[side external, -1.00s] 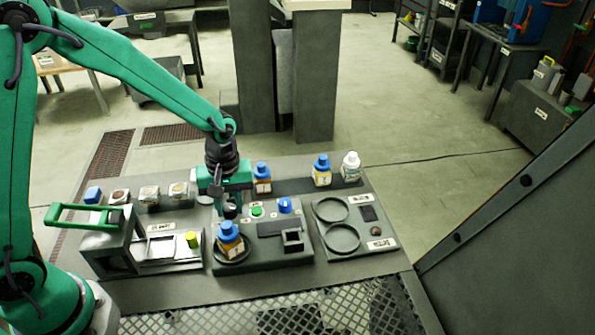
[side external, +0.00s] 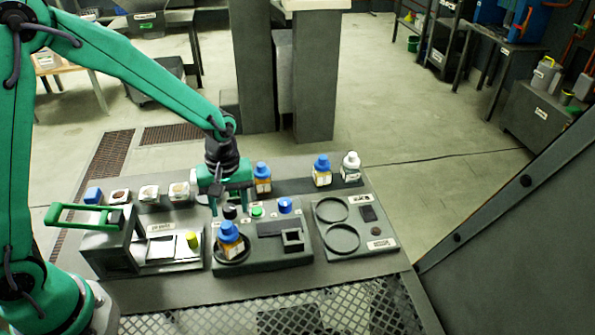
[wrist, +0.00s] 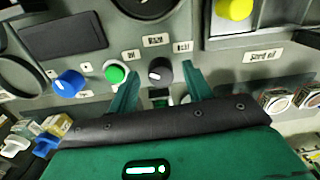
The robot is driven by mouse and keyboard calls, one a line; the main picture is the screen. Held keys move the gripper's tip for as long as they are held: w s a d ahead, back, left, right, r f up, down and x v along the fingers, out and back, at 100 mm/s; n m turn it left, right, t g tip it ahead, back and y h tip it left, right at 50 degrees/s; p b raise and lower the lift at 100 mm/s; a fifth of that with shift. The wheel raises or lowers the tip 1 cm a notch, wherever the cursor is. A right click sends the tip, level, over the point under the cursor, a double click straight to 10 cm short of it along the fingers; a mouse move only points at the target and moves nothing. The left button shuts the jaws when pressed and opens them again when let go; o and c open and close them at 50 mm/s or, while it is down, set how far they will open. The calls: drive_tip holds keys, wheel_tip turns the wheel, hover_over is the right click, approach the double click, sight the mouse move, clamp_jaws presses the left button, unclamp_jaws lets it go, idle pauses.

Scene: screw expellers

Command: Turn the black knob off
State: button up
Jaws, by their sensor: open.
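The black knob (wrist: 160,71) stands on the grey panel between two small white labels, with a small pale mark on its face. It also shows in the side external view (side external: 230,212), just below my gripper. My gripper (wrist: 160,82) is open. In the wrist view its two green fingers reach toward the panel, one on each side of the knob, with clear gaps; I cannot tell how far above the panel the tips are. In the side external view my gripper (side external: 228,200) hangs close over the knob.
A green button (wrist: 115,73) and a blue knob (wrist: 68,83) sit beside the black knob. A blue-capped bottle (side external: 231,240) stands in a round dish in front of it. Another blue-capped bottle (side external: 263,178) stands behind. A green-handled fixture (side external: 85,213) is at left.

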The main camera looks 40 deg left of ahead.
sight(231, 207)
wheel_tip(231, 207, up, 8)
drive_tip(key=shift+w+f, duration=0.15)
drive_tip(key=shift+f, duration=0.1)
drive_tip(key=shift+r, duration=0.1)
idle(0.4)
drive_tip(key=shift+a+r, duration=0.1)
drive_tip(key=shift+r, duration=0.25)
drive_tip(key=s+a+r+m+t, duration=0.3)
drive_tip(key=s+r+m, duration=0.2)
drive_tip(key=s+r, duration=0.1)
drive_tip(key=s+a+r+m+t, duration=0.3)
drive_tip(key=s+r+m, duration=0.2)
drive_tip(key=s, duration=0.4)
drive_tip(key=shift+s+a+r, duration=0.2)
drive_tip(key=shift+r, duration=0.35)
idle(0.6)
